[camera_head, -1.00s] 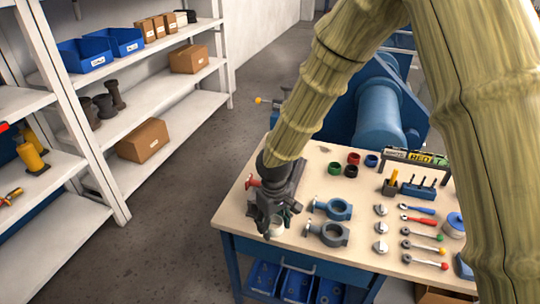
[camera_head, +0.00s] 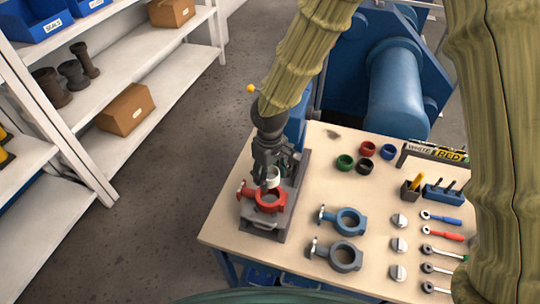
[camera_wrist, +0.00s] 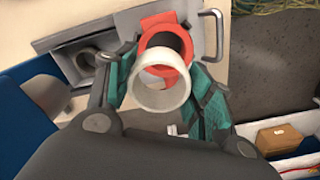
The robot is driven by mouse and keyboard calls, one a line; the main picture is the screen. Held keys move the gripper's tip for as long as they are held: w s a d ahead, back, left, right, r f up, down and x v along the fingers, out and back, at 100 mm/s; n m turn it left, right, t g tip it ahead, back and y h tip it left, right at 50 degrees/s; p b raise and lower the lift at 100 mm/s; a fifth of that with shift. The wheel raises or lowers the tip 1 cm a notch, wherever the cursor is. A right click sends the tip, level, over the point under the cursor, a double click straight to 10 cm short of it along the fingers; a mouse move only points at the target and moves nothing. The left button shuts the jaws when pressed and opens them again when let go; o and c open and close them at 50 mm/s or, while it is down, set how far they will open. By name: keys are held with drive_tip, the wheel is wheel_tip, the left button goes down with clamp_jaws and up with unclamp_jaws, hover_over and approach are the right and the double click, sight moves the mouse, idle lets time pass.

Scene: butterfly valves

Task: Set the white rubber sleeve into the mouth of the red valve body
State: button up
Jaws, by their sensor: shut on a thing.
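The white rubber sleeve (camera_wrist: 160,100) is held between the two green-padded fingers of my gripper (camera_wrist: 165,92) in the wrist view. In the head view the white sleeve (camera_head: 271,178) shows below my gripper (camera_head: 268,172), just above and behind the red valve body (camera_head: 268,201). The red valve body also shows in the wrist view (camera_wrist: 163,27), its ring partly hidden behind the sleeve. The sleeve overlaps its mouth in the picture but looks apart from it. The red body sits on a grey fixture (camera_head: 283,222) at the table's left side.
Red, green, black and blue sleeves (camera_head: 346,162) stand at the back. Discs (camera_head: 399,244) and lever handles lie right. A sign rack (camera_head: 437,152) stands behind. Bare tabletop (camera_head: 315,190) lies between.

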sight(270, 187)
drive_tip(key=shift+s+a+b, duration=0.1)
drive_tip(key=shift+s+b, duration=0.7)
drive_tip(key=shift+s, duration=0.6)
drive_tip(key=w+f, duration=0.1)
drive_tip(key=w+f+b, duration=0.1)
drive_tip(key=f, duration=0.1)
drive_tip(key=shift+w+f, duration=0.15)
drive_tip(key=shift+w, duration=0.15)
drive_tip(key=shift+f+b, duration=0.2)
drive_tip(key=shift+b, duration=0.15)
drive_tip(key=shift+s+f+b, duration=0.2)
drive_tip(key=shift+s+b, duration=0.1)
drive_tip(key=shift+s, duration=0.45)
drive_tip(key=shift+w+f, duration=0.55)
drive_tip(key=shift+f, duration=0.15)
drive_tip(key=shift+s+r, duration=0.15)
drive_tip(key=shift+s, duration=0.1)
drive_tip(key=shift+w, duration=0.1)
